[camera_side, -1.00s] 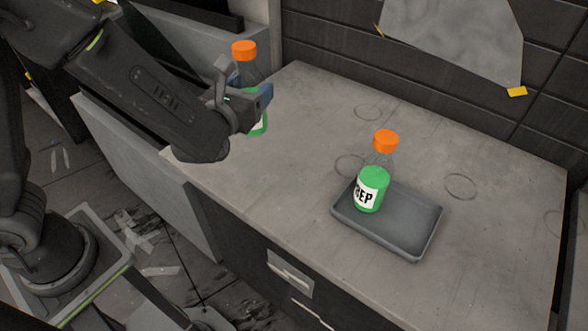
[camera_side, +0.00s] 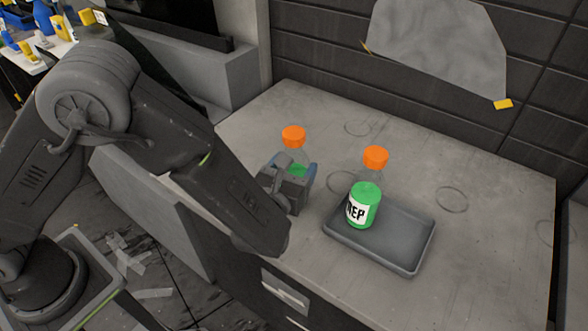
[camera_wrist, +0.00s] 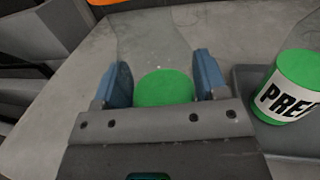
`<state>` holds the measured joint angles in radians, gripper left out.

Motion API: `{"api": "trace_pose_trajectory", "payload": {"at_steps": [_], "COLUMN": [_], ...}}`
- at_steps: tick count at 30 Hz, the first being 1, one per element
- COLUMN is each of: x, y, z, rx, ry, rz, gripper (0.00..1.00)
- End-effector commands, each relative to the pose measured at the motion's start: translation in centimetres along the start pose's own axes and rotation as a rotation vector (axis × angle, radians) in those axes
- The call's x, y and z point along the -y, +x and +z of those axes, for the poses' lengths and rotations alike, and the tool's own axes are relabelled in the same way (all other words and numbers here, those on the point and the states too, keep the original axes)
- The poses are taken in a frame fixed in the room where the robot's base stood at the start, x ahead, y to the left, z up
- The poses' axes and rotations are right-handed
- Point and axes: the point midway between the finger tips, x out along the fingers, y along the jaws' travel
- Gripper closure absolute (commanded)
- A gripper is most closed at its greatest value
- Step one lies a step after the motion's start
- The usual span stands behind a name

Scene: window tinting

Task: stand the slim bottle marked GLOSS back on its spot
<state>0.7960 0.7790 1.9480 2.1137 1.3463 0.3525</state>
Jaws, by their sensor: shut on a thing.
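My gripper (camera_side: 296,172) is shut on a bottle with an orange cap (camera_side: 293,133), a clear upper part and green below. In the wrist view the green part (camera_wrist: 164,87) sits between the two blue finger pads. Its label is hidden, so I cannot read whether it says GLOSS. The bottle looks upright, left of the tray; I cannot tell whether it touches the counter. Several faint ring marks show on the counter: one at the back (camera_side: 358,128), one just behind the tray (camera_side: 336,180), one right of it (camera_side: 451,199) and one at the far right (camera_side: 546,231).
A similar green bottle marked PREP (camera_side: 363,205), with an orange cap, stands on a dark grey tray (camera_side: 405,245), close to the right of my gripper. The counter (camera_side: 490,260) is bare behind and right of the tray. A dark panelled wall (camera_side: 420,120) closes the back.

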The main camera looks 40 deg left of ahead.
Motion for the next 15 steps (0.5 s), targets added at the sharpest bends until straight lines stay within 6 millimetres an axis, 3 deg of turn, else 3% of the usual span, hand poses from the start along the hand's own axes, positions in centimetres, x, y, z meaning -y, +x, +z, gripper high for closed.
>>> {"api": "trace_pose_trajectory", "payload": {"at_steps": [14,15], "x": [-0.01,-0.02], "y": [0.01,0.0], "z": [-1.13,-1.11], "rx": [0.003,0.001], "ry": [-0.001,-0.001], "rz": [0.0,0.0], "gripper": [0.64,0.3]}}
